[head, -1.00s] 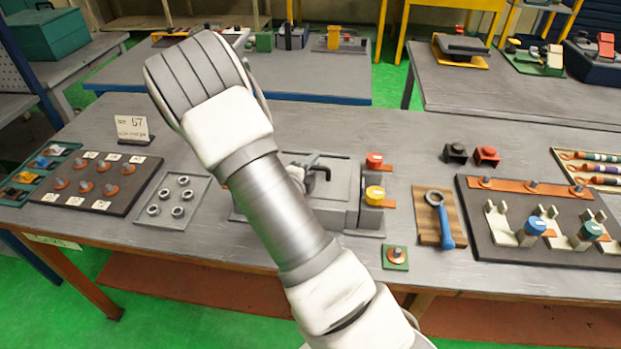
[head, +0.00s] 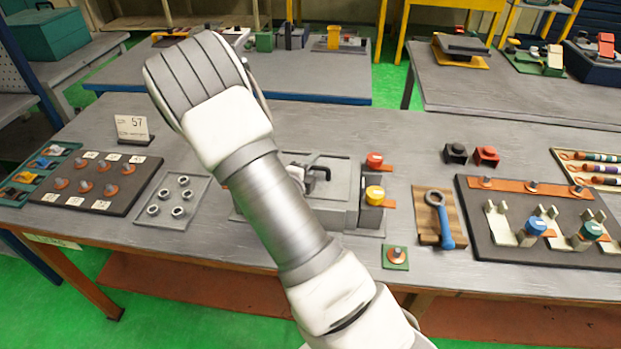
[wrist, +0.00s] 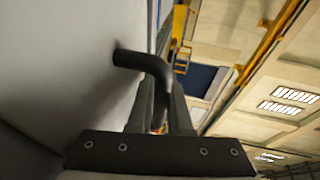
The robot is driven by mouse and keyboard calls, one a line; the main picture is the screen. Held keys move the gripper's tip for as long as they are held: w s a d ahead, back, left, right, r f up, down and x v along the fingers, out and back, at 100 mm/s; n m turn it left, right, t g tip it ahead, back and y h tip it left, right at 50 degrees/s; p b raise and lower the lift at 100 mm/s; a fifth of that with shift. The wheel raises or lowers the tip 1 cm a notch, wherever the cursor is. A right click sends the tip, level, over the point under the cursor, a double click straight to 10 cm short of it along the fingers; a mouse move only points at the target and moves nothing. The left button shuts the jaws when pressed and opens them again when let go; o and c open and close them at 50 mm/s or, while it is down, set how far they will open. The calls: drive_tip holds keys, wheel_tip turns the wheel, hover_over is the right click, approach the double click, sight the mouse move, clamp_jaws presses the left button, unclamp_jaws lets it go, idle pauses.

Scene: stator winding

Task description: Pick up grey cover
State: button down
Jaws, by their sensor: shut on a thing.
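The grey cover fills the left side of the wrist view (wrist: 60,70) as a broad pale grey face. A bent black handle (wrist: 150,62) sticks out from it. My gripper (wrist: 162,92) is shut on this handle, with its two fingers on either side. In the head view the grey cover (head: 338,183) is at the grey fixture in the middle of the table, partly behind my arm. Its dark handle (head: 322,160) shows beside my forearm. My gripper is hidden behind my arm there. I cannot tell whether the cover is resting or slightly lifted.
Red and yellow round knobs (head: 375,194) stand just right of the fixture. A blue wrench (head: 441,222) lies on a wooden board. A plate of metal nuts (head: 172,197) and a dark pin board (head: 92,186) lie left. A green pad (head: 395,258) is near the front edge.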

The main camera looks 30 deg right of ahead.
drive_tip(key=shift+r, duration=0.2)
drive_tip(key=shift+r, duration=0.75)
drive_tip(key=r, duration=0.2)
drive_tip(key=shift+s+d+r, duration=0.2)
drive_tip(key=shift+r, duration=0.15)
drive_tip(key=s+d+r+b, duration=0.5)
drive_tip(key=s+r+b, duration=0.1)
drive_tip(key=s, duration=0.3)
drive_tip(key=shift+s+d+r, duration=0.25)
drive_tip(key=shift+d, duration=0.1)
